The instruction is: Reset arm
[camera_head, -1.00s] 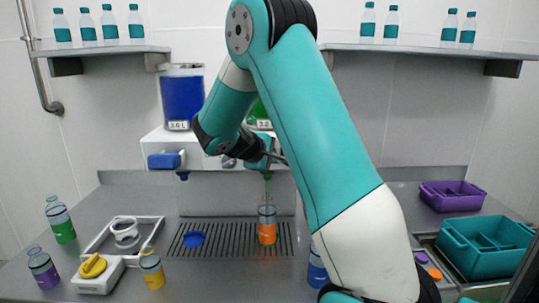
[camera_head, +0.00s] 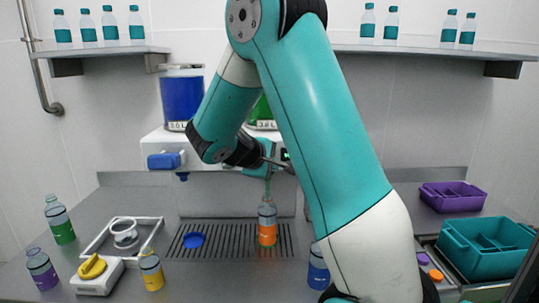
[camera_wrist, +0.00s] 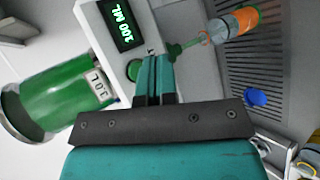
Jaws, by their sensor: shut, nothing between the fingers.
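My gripper is at the front of the dispenser, partly hidden by my arm in the head view. In the wrist view its teal fingers (camera_wrist: 153,62) are together with nothing between them, close to a green button (camera_wrist: 134,69) on the dispenser's white front (camera_head: 220,184). I cannot tell whether they touch it. A bottle with an orange label (camera_head: 267,226) stands upright on the drip grate below the green nozzle; it also shows in the wrist view (camera_wrist: 238,22).
A blue tank (camera_head: 182,97) and a green tank (camera_wrist: 45,122) sit on the dispenser. A blue cap (camera_head: 194,240) lies on the grate (camera_head: 230,252). A teal crate (camera_head: 475,262) and a purple crate (camera_head: 455,203) stand at right.

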